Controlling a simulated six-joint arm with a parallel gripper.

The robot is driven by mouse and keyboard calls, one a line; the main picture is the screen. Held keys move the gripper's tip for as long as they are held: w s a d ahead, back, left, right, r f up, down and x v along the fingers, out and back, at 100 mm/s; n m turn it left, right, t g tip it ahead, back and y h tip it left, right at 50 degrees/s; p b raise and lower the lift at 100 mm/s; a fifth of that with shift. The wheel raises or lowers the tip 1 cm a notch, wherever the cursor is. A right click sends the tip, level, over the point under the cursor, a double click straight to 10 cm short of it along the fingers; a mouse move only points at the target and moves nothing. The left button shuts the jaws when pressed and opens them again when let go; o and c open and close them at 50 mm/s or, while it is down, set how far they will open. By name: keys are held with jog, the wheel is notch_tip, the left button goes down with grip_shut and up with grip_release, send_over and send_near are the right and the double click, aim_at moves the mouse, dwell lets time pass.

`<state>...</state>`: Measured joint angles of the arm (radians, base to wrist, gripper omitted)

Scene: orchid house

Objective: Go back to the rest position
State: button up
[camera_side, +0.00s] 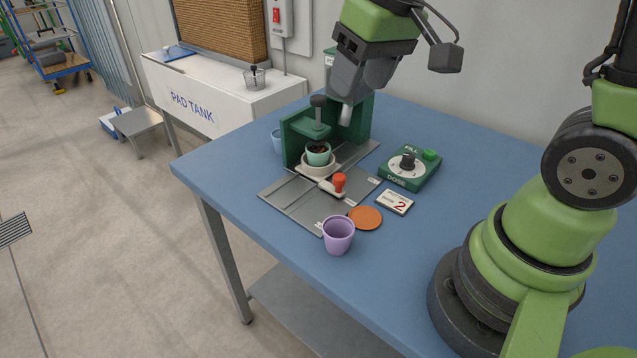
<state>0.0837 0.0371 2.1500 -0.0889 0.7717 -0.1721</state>
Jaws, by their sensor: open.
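My gripper (352,98) is in the upper middle of the side view, pointing down above the back of the green press-like fixture (300,137). Its jaws are open, seen from the side, and nothing shows between them. Whether it touches the fixture's back wall I cannot tell. A mint-green pot (319,154) with dark filling sits in a whitish holder (316,170) under the fixture's arm. The fixture stands on a grey metal plate (297,203) with a red-knobbed slider (339,182) at its front.
On the blue table (450,140) are a purple cup (338,235), an orange disc (366,218), a card marked 2 (396,202), a green dial box (410,168) and a light-blue cup (277,141) partly behind the fixture. A white pad tank (215,108) stands behind. The table's back right is clear.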

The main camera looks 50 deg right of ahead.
jog(key=s+a+r+m+t, duration=0.1)
jog(key=s+a+r+t, duration=0.1)
jog(key=s, duration=0.4)
jog(key=s+a+r+t+y, duration=0.1)
jog(key=s+r, duration=0.3)
jog(key=s, duration=0.1)
jog(key=shift+s+a+m+t+y, duration=0.3)
jog(key=shift+s+a+m+t, duration=0.1)
